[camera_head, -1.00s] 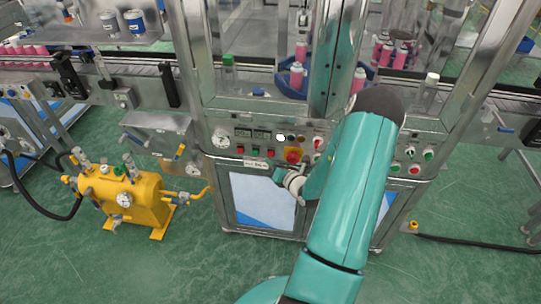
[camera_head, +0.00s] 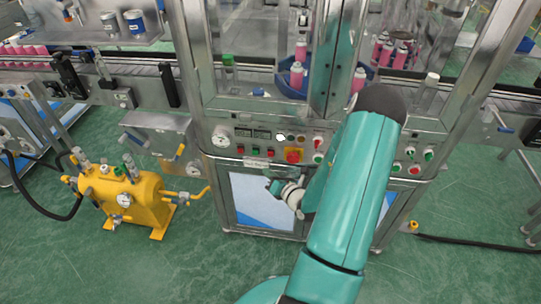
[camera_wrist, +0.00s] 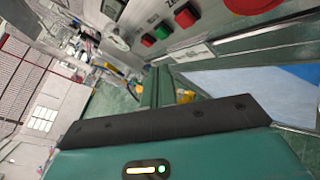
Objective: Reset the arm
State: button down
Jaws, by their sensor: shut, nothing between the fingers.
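My teal arm reaches across the head view toward the front of the crimping machine (camera_head: 255,150). My gripper (camera_head: 273,184) shows small at the arm's end, below the button panel and in front of the lower door, partly hidden by my arm. In the wrist view, the teal fingers of my gripper (camera_wrist: 157,88) are together beyond its dark-edged body, with nothing held. The panel (camera_wrist: 170,30) with its red and green buttons is just above the fingers in that view.
A red emergency button (camera_head: 293,155) is on the panel, close above my gripper. A yellow pump unit (camera_head: 130,200) stands on the green floor at left. Pink cans (camera_head: 296,76) stand inside the machine. A black cable (camera_head: 470,242) lies at right. Open floor lies in front.

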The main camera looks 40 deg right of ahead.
jog(key=shift+r, duration=0.1)
dwell(0.5)
jog(key=w+a+r+n+g+y, duration=0.2)
jog(key=a+r+n+g+y, duration=0.1)
jog(key=a+r+n+y, duration=0.5)
jog(key=w+a+r+n+g+y, duration=0.15)
jog(key=a+r+n+y, duration=0.35)
jog(key=a+n, duration=0.6)
jog(key=s+a+r+n+g+h, duration=0.4)
jog(key=s+a+r+n+g, duration=0.55)
jog(key=s+a+n, duration=0.45)
jog(key=s+d+r+n+t+h, duration=0.3)
jog(key=s+r+n+h, duration=0.1)
jog(key=r+n+h, duration=0.3)
notch_tip(320, 180, up, 2)
jog(key=n, duration=0.4)
jog(key=shift+r+n, duration=0.2)
jog(key=shift+n, duration=0.2)
